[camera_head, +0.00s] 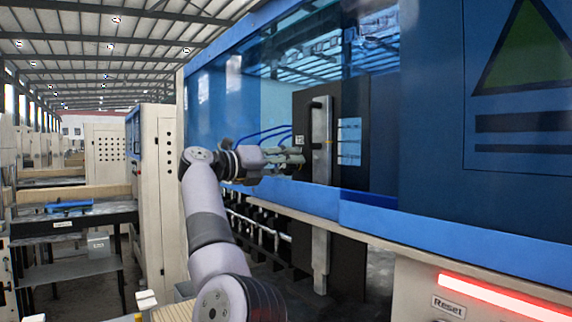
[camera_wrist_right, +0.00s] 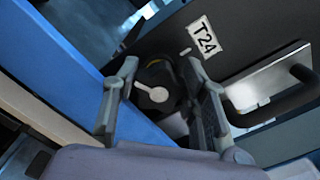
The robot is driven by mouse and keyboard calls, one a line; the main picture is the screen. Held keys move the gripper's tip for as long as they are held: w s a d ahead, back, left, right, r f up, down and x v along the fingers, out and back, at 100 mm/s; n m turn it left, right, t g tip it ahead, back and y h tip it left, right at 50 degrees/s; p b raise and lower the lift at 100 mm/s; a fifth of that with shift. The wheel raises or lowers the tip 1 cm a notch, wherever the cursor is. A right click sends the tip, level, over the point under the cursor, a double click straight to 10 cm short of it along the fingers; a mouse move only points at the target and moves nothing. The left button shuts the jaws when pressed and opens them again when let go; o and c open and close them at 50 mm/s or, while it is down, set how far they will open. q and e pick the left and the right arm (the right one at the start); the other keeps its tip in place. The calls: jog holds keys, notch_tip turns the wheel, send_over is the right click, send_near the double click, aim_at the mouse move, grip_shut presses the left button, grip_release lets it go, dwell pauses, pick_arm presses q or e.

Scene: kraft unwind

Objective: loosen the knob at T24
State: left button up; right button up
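The T24 label (camera_wrist_right: 203,38) is a white tag on a dark panel in the right wrist view, and a small pale tag shows on the panel (camera_head: 357,105) in the head view. Below the label is a round dark knob with a pale pointer-shaped mark (camera_wrist_right: 153,93). My right gripper (camera_wrist_right: 160,65) is open, with one finger on each side of the knob in the picture. I cannot tell whether either finger touches it. In the head view my right gripper (camera_head: 285,158) is at the panel's left edge, and the knob cannot be made out there. My left gripper is not in view.
A black bar handle (camera_wrist_right: 282,96) on a bright metal plate is right of the knob. The blue machine housing (camera_head: 440,130) surrounds the panel, with a blue ledge (camera_head: 375,217) below. A blue item (camera_head: 69,206) lies on a dark bench at the left.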

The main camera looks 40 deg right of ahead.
jog(key=o, duration=0.5)
jog(key=shift+d, duration=0.1)
